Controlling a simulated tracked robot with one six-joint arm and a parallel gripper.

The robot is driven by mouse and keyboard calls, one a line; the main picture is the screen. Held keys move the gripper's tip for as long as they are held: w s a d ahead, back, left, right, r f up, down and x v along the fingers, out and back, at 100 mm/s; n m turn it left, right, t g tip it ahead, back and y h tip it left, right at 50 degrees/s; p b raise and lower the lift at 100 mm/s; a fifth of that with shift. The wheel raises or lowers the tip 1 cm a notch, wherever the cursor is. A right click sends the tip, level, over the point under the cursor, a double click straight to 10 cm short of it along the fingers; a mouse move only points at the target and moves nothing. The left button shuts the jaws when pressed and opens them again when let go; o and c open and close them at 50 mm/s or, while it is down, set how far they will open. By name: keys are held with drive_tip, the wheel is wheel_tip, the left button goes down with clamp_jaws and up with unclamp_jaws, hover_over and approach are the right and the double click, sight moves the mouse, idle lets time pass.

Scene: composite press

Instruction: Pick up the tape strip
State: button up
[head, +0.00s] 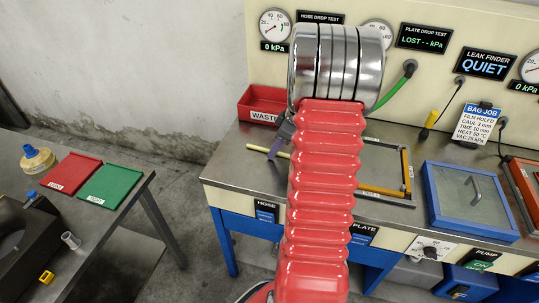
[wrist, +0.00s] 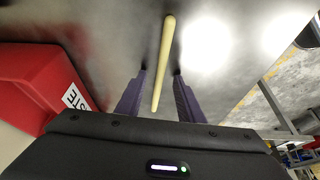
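A pale yellow strip, which looks like the tape strip (wrist: 164,55), lies on the metal bench top in the wrist view. My gripper (wrist: 160,74) is open, with one dark purple finger on each side of the strip's near part and a gap on both sides. The strip's far end reaches beyond the fingertips. In the head view the strip (head: 257,149) shows at the left of the bench, and one finger of my gripper (head: 281,138) shows beside my red arm. My arm hides the rest there.
A red WASTE bin (head: 262,105) stands just behind the strip; it shows close on the left in the wrist view (wrist: 40,78). A frame with a yellow edge (head: 407,170) and a blue box with a clear lid (head: 468,195) are to the right.

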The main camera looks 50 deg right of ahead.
drive_tip(key=shift+c, duration=0.7)
clamp_jaws()
